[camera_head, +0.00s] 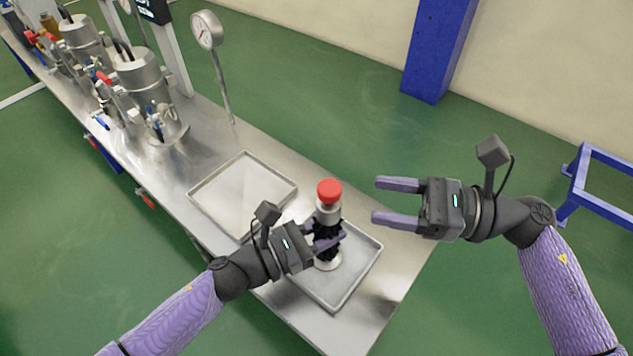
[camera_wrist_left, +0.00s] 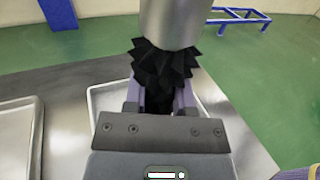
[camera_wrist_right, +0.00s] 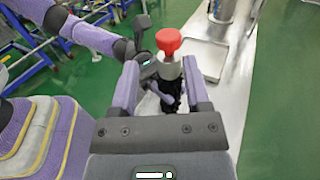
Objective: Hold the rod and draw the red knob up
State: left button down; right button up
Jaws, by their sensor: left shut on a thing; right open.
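The red knob (camera_head: 329,191) sits on top of a metal collar (camera_head: 327,212) above the black rod (camera_head: 326,247), which stands upright over the right-hand tray. My left gripper (camera_head: 326,237) is shut around the black rod below the collar. In the left wrist view the black ribbed part (camera_wrist_left: 160,68) shows between the fingers, under the metal cylinder (camera_wrist_left: 174,22); the knob is out of that view. My right gripper (camera_head: 398,201) is open and empty, to the right of the knob and apart from it. The right wrist view shows the red knob (camera_wrist_right: 168,40) ahead, between and beyond the fingers (camera_wrist_right: 160,88).
Two shallow metal trays lie on the steel bench: an empty one (camera_head: 213,212) and one under the rod (camera_head: 362,275). A gauge on a post (camera_head: 207,31) and steel vessels (camera_head: 143,86) stand farther left. A blue column (camera_head: 437,50) and blue frame (camera_head: 590,150) stand beyond.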

aim_at(318, 187)
jog(key=w+a, duration=0.1)
jog(key=a, duration=0.2)
jog(key=a+m+t, duration=0.1)
jog(key=a, duration=0.2)
jog(key=w+a+f+t, duration=0.1)
jog(key=a, duration=0.2)
jog(key=shift+w+a+f+m, duration=0.1)
jog(key=shift+w+a+m, duration=0.2)
jog(key=shift+m, duration=0.1)
jog(key=shift+d, duration=0.1)
grip_shut()
dwell(0.9)
